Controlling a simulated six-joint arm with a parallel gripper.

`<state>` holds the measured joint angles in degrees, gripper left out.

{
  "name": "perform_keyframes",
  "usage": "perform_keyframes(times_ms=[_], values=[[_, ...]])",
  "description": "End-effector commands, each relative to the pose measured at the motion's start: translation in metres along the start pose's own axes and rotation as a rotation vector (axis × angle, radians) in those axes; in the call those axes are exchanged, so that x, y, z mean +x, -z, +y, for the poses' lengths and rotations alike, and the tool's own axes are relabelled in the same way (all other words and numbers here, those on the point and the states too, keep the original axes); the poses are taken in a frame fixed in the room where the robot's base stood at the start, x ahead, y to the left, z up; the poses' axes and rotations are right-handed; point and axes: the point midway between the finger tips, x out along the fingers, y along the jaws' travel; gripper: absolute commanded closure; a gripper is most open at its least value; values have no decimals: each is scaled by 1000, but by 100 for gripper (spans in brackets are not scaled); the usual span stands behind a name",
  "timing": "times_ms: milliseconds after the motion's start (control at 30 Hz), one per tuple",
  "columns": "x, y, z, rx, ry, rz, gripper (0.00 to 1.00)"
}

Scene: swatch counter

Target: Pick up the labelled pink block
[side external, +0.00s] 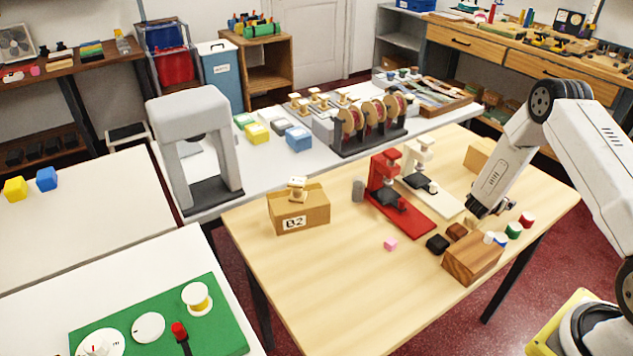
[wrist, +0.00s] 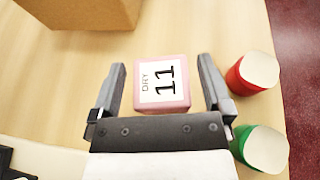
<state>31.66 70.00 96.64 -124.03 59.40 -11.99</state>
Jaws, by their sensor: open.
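A pink block (wrist: 183,104) with a white label reading "DRY 11" lies in the wrist view between the fingers of my gripper (wrist: 161,65). My gripper is open, with a gap on each side of the block, and neither finger touches it. I cannot tell how far down the fingers reach beside it. In the side view my gripper (side external: 483,209) is low over the right part of the wooden table, and this block is hidden there. Another small pink block (side external: 390,244) sits nearer the table's middle; no label shows on it.
Red (wrist: 253,72) and green (wrist: 260,148) cylinders with white tops stand close by my right finger. A red press (side external: 400,200) stands left. The table's front left is clear.

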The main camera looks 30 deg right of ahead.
Motion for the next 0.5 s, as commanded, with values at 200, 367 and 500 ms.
perform_keyframes(times_ms=[200, 367, 500], values=[[0, 0, 0, 0, 0, 0, 0], [0, 0, 0, 1, 0, -1, 19], [0, 0, 0, 1, 0, -1, 64]])
